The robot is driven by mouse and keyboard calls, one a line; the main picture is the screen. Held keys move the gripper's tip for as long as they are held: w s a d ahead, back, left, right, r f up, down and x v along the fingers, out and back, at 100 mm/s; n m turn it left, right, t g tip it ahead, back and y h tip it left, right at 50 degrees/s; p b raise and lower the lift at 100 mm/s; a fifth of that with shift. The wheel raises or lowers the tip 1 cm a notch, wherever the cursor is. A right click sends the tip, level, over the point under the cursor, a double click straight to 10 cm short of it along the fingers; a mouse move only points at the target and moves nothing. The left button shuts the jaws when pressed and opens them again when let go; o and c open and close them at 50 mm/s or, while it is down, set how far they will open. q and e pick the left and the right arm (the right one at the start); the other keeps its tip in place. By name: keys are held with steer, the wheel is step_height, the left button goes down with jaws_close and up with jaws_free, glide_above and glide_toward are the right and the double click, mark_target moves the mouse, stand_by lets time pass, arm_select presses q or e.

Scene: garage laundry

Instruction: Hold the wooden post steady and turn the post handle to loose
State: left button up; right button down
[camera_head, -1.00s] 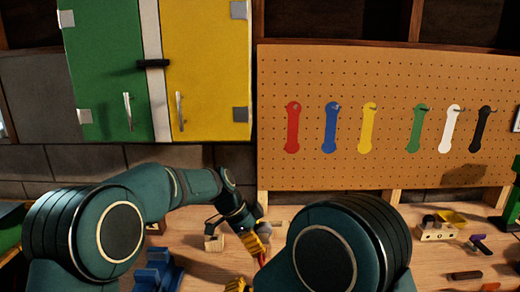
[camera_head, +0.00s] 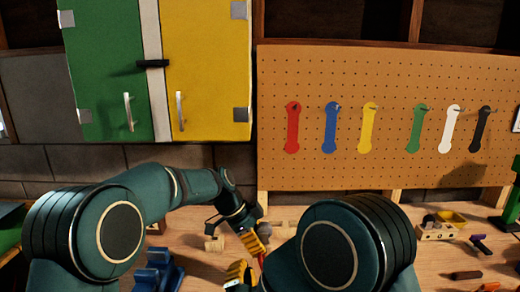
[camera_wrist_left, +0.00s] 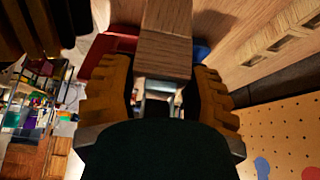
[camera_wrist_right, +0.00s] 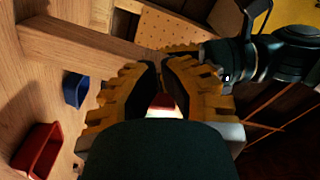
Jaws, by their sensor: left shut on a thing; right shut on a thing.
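The wooden post (camera_wrist_left: 165,48) runs between the yellow fingers of my left gripper (camera_wrist_left: 168,90), which is shut on it. In the right wrist view the post (camera_wrist_right: 85,42) crosses the top left, up to my left gripper's fingers. My right gripper (camera_wrist_right: 162,80) is shut on a small red part, which I take for the post handle (camera_wrist_right: 160,102); the fingers hide most of it. In the head view my left gripper (camera_head: 257,240) is just above and behind my right gripper (camera_head: 240,274). A bit of red (camera_head: 262,261) shows between them. The handle's turn angle cannot be told.
A red bin (camera_wrist_right: 38,150) and a blue bin (camera_wrist_right: 75,90) are on the workbench. The pegboard (camera_head: 390,80) with hanging tools stands at the back.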

steer(key=shift+d, duration=0.6)
stand_by(0.7)
steer(key=shift+d+f, duration=0.15)
steer(key=shift+f, duration=0.4)
stand_by(0.4)
steer(key=shift+d+f, duration=0.2)
steer(key=shift+f, duration=0.1)
steer(key=shift+d+f, duration=0.25)
steer(key=shift+d, duration=0.05)
steer(key=shift+a+f, duration=0.1)
steer(key=shift+f, duration=0.05)
stand_by(0.4)
steer(key=s, duration=0.6)
steer(key=shift+a+f, duration=0.15)
steer(key=shift+f, duration=0.1)
